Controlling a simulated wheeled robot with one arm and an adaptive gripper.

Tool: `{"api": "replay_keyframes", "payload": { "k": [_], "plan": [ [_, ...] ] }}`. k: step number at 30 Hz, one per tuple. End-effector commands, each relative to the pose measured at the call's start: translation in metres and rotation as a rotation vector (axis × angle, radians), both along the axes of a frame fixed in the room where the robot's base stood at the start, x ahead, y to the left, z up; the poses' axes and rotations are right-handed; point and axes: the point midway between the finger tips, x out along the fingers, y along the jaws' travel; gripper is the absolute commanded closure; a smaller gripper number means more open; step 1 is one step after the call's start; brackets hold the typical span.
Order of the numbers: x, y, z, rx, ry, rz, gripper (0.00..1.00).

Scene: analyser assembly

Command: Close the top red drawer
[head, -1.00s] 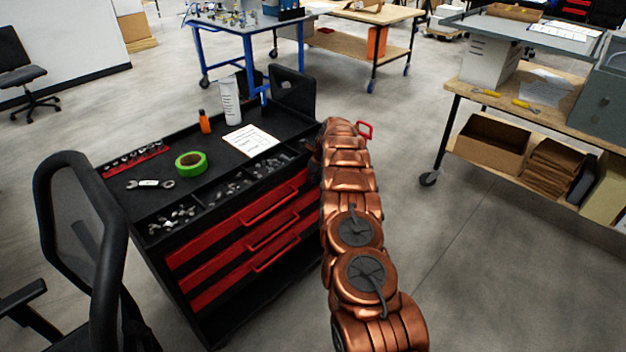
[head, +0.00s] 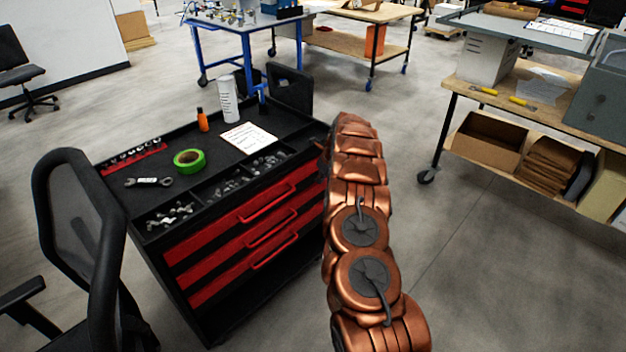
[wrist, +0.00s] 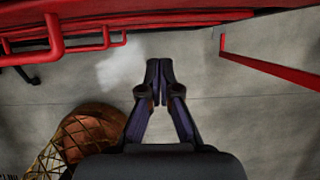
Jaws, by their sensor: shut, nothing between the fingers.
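The top red drawer (head: 228,222) is the upper of three red fronts on the black tool cart. Its front looks about flush with the ones below; a small gap cannot be ruled out. Its red handle (head: 267,203) faces right and forward. In the wrist view, red drawer fronts and handles (wrist: 55,42) fill the upper left; which one is the top drawer is unclear. My gripper (wrist: 161,68) is shut and empty, over bare floor, below and apart from the red fronts in that picture. My copper arm mostly hides it in the head view.
The cart top (head: 215,150) carries green tape (head: 189,160), a white bottle and several small parts. A red bar (wrist: 265,65) lies right of my gripper. A black chair (head: 80,230) stands left of the cart, a workbench (head: 560,100) at the right. Floor between is clear.

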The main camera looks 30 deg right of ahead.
Motion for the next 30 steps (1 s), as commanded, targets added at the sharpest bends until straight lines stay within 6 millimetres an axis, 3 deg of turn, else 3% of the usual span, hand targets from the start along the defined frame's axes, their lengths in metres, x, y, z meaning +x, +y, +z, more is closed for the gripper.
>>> {"api": "replay_keyframes", "payload": {
  "k": [5,18,30],
  "plan": [
    [-0.005,0.006,0.019,0.002,0.001,0.012,1.00],
    [-0.025,-0.001,0.066,0.001,0.004,0.011,1.00],
    [-0.030,-0.003,0.080,0.002,0.005,0.011,1.00]
  ]
}}
